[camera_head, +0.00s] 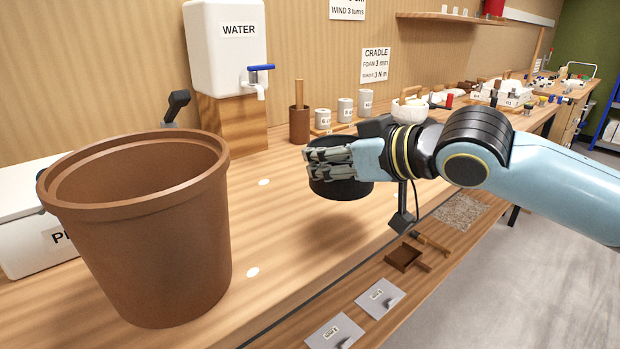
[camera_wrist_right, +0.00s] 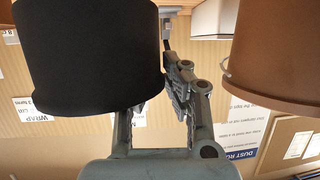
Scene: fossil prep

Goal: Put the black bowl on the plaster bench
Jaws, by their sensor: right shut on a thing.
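The black bowl (camera_head: 340,187) is held in my right gripper (camera_head: 322,158), above the wooden plaster bench (camera_head: 290,222). A soft shadow lies on the bench below the bowl, with a gap between them. The gripper's fingers are shut on the bowl's side and cover part of its upper portion. In the right wrist view the bowl (camera_wrist_right: 85,55) fills the upper left, close against the fingers (camera_wrist_right: 172,100). My left gripper is in neither view.
A large brown bucket (camera_head: 150,250) stands on the bench to the left. A white water tank (camera_head: 225,60) with a blue-handled tap is behind. Small grey cups (camera_head: 345,110) and a brown holder (camera_head: 299,125) stand at the back. The bench between bucket and bowl is clear.

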